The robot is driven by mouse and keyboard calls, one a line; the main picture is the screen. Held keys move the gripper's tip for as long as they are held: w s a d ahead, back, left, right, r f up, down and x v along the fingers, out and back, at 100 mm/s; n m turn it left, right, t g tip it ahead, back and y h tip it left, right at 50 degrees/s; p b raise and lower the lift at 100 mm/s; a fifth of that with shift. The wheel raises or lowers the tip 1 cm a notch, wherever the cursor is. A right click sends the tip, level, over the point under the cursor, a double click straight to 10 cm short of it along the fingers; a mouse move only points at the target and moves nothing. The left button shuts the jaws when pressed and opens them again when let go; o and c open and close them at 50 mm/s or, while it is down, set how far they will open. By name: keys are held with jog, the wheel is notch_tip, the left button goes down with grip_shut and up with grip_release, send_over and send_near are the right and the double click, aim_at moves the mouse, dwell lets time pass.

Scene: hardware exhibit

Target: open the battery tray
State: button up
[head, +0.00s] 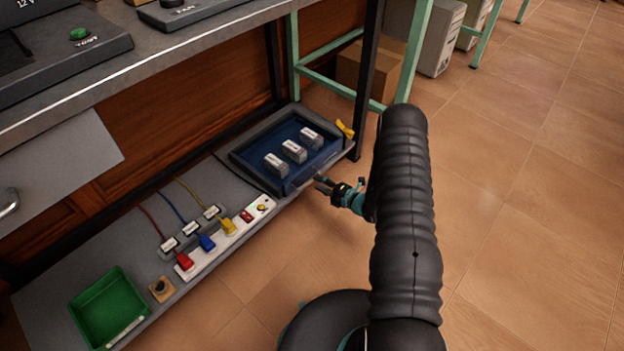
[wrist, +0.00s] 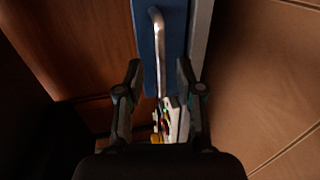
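The blue battery tray (head: 249,153) sits in a dark frame on the low shelf under the bench, with three grey-white batteries (head: 294,151) in it. In the wrist view the tray's blue front (wrist: 174,40) shows, with a silver bar handle (wrist: 157,35) on it. My gripper (head: 319,181) is at the tray's front edge, and in the wrist view the gripper (wrist: 159,72) has its fingers apart, one on each side of the handle. I cannot tell whether either finger touches it.
A yellow lever (head: 345,129) stands at the tray's right corner. A white power strip (head: 222,242) with coloured plugs, a small knob box (head: 161,290) and a green bin (head: 104,308) share the shelf. The tiled floor in front is clear.

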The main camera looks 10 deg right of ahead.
aim_at(311, 179)
jog(key=shift+x, duration=2.4)
grip_shut()
